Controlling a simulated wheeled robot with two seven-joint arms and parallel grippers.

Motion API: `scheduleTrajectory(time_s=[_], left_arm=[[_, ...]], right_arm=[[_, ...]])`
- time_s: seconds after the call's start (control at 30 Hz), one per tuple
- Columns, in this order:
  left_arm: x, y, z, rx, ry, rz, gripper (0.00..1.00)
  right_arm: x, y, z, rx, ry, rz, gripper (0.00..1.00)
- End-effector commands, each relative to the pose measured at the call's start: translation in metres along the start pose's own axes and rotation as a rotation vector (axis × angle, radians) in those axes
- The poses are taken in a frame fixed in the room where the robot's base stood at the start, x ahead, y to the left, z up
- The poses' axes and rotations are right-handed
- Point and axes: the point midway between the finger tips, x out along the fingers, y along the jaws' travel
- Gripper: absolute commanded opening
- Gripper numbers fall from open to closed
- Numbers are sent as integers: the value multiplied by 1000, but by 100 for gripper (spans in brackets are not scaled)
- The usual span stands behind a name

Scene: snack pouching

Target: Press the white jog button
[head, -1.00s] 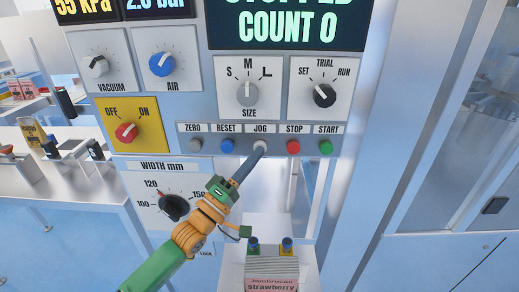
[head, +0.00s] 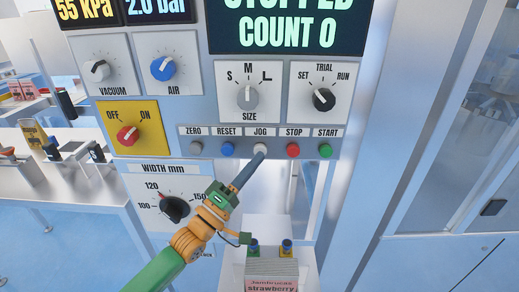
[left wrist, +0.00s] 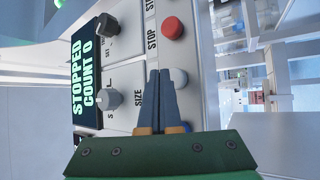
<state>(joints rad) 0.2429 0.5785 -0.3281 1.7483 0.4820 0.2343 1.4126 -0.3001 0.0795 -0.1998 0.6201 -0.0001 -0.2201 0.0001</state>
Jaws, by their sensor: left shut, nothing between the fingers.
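The white jog button (head: 260,148) is under the JOG label in the button row of the machine panel. My left gripper (head: 259,156) is shut and empty, its grey fingertips just below and partly over the button. In the left wrist view the closed fingers (left wrist: 160,73) point at the panel, and the pale jog button (left wrist: 180,77) shows right beside the tips. I cannot tell whether the tips touch the button. My right gripper is not in view.
The red stop button (head: 293,150) and blue reset button (head: 228,149) flank the jog button closely. The green start button (head: 325,151) is further right. The display (head: 285,28) reads STOPPED, COUNT 0. A strawberry snack box (head: 272,274) stands below.

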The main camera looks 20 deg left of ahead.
Motion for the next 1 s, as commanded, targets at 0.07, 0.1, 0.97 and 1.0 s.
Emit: scheduleTrajectory(time_s=[0.07, 0.1, 0.97, 1.0], left_arm=[[0, 0, 0, 0, 0, 0, 0], [0, 0, 0, 0, 0, 0, 0], [-42, 30, 30, 0, 0, 0, 0], [-42, 30, 30, 0, 0, 0, 0]], right_arm=[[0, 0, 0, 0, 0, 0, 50], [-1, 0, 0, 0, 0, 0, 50], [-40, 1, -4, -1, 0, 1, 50], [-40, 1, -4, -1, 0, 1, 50]])
